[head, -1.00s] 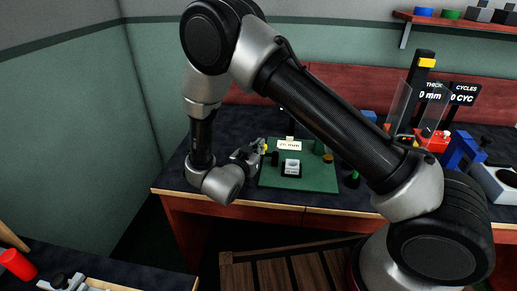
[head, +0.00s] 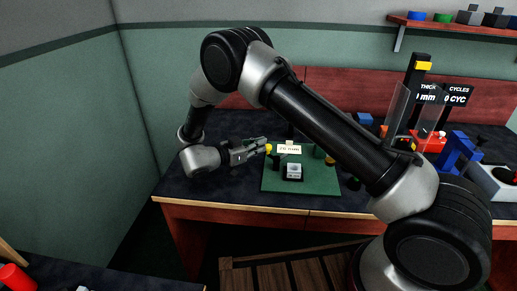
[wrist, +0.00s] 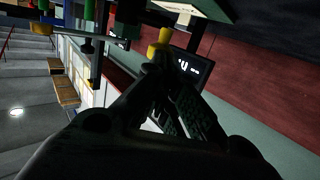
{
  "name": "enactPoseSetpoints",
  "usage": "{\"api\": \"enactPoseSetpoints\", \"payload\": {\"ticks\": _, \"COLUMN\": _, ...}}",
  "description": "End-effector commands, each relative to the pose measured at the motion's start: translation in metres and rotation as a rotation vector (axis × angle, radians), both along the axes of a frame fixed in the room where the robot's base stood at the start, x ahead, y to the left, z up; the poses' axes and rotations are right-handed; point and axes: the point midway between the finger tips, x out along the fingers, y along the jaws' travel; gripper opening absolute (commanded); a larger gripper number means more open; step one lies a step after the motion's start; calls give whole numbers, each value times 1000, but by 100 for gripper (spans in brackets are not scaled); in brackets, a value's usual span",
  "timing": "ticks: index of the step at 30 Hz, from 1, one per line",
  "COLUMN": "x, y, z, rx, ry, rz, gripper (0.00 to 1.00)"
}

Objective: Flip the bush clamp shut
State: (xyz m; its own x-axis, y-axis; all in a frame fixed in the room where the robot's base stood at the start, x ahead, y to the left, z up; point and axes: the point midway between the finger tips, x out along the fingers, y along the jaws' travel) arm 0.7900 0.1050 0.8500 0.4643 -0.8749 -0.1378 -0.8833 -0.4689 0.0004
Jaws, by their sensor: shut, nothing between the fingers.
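The bush clamp (head: 275,161) is a small dark fixture at the left side of a green board. A yellow knob (head: 268,148) shows at its top, and a yellow knob also shows in the wrist view (wrist: 160,46). My gripper (head: 264,145) comes in from the left, nearly level, with its fingers shut and empty. In the wrist view its fingertips (wrist: 158,70) are right by the yellow knob; I cannot tell whether they touch it. A grey-white block in a dark holder (head: 293,172) sits on the board. The clamp's arm is too small to read clearly.
The green board (head: 318,184) lies on a dark bench near its front edge. A white label card (head: 289,149) and a green cylinder (head: 319,151) stand at its back. A blue device (head: 460,152) and a red one (head: 430,142) stand to the right.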

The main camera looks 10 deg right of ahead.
Motion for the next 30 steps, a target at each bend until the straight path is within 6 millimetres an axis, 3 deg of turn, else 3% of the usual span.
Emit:
{"api": "enactPoseSetpoints", "payload": {"ticks": 15, "x": 26, "y": -19, "z": 0, "rx": 0, "ry": 0, "rz": 3, "gripper": 0}}
{"api": "enactPoseSetpoints", "payload": {"ticks": 30, "x": 36, "y": -35, "z": 0, "rx": 0, "ry": 0, "rz": 4, "gripper": 0}}
